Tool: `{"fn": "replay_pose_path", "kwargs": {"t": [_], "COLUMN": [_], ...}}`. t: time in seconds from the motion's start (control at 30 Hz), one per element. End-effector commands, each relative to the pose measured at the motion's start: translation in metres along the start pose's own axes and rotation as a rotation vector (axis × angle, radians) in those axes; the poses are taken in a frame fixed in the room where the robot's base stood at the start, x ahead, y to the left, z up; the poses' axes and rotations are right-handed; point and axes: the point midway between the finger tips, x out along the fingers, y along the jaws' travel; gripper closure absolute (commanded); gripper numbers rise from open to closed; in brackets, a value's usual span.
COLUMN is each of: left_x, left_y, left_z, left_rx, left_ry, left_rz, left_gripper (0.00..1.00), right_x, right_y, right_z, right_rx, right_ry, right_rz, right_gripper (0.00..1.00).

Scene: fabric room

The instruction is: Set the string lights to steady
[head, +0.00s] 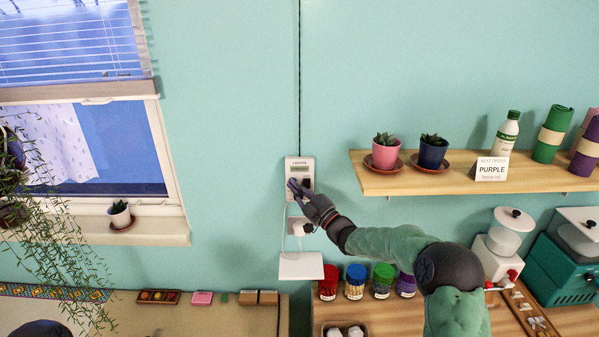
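A small white controller box (299,164) with a little grey display hangs on the teal wall, left of the shelf. A dark cord runs up the wall above it. My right gripper (296,187) is at the lower front of the box and covers part of its face. Whether the fingertips touch the box or stop just short of it, I cannot tell. The finger spacing is too small to read. The text on the display is too small to read. No string light bulbs are clearly visible. My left gripper is not in view.
A wall outlet with a plug (298,227) and a small white ledge (301,266) are below the box. A wooden shelf (465,180) with pots, a bottle and a PURPLE sign is at the right. Several colored jars (355,281) stand below. A window (85,140) is left.

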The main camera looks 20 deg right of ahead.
Motion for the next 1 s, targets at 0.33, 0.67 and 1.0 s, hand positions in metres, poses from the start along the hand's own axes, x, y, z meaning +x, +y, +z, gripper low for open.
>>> {"fn": "replay_pose_path", "kwargs": {"t": [0.33,0.67,1.0], "left_x": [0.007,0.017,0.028], "left_y": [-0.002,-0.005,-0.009], "left_z": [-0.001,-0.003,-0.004], "left_rx": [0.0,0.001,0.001], "left_ry": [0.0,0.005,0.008], "left_rz": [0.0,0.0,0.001], "left_gripper": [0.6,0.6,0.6], "right_x": [-0.004,-0.019,-0.039], "right_y": [-0.003,-0.015,-0.029], "right_z": [-0.002,-0.011,-0.026], "right_rx": [0.0,0.001,0.0], "right_ry": [0.0,0.001,0.0], "right_rz": [0.0,-0.002,0.0], "right_gripper": [1.0,1.0,1.0]}}
